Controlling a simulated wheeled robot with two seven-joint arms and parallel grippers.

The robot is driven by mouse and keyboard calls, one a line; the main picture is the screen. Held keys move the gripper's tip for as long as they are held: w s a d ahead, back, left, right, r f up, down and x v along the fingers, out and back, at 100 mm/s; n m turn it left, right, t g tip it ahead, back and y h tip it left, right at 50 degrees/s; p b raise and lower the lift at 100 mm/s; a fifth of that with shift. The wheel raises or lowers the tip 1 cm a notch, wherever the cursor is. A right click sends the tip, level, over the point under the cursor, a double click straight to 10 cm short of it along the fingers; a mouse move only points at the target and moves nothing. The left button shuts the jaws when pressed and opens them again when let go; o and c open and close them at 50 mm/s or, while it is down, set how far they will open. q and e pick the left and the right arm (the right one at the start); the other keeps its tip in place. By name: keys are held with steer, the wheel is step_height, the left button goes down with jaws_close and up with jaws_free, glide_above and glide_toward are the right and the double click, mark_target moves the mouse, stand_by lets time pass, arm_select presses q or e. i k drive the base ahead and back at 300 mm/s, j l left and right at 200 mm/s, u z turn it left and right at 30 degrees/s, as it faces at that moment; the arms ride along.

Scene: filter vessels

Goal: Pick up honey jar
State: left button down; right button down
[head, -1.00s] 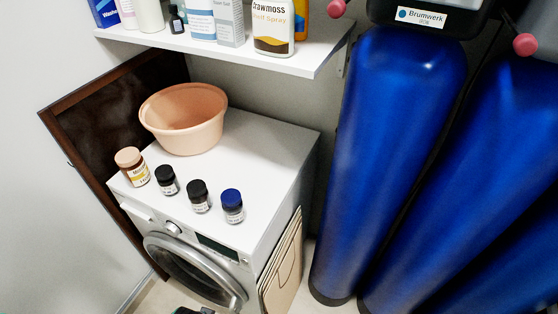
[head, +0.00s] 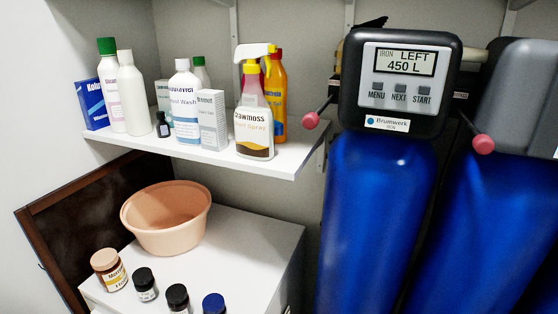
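A short jar (head: 115,277) with brown contents, a tan lid and a yellow-and-white label stands upright at the front left of the white washing machine top; it looks like the honey jar, though its label is too small to read fully. Two small dark bottles with black caps, one (head: 146,290) beside it and another (head: 177,299), stand to its right. A bottle with a blue cap (head: 213,303) is farther right, cut off by the lower edge. Neither of my grippers is in the head view.
A peach basin (head: 166,226) sits behind the jars on the washing machine top (head: 250,245), which is bare to the right. A white shelf (head: 280,162) with several bottles and boxes hangs above. Blue filter vessels (head: 375,220) with a control head (head: 400,85) stand at the right.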

mark_target(109, 270)
steer(key=u, duration=1.35)
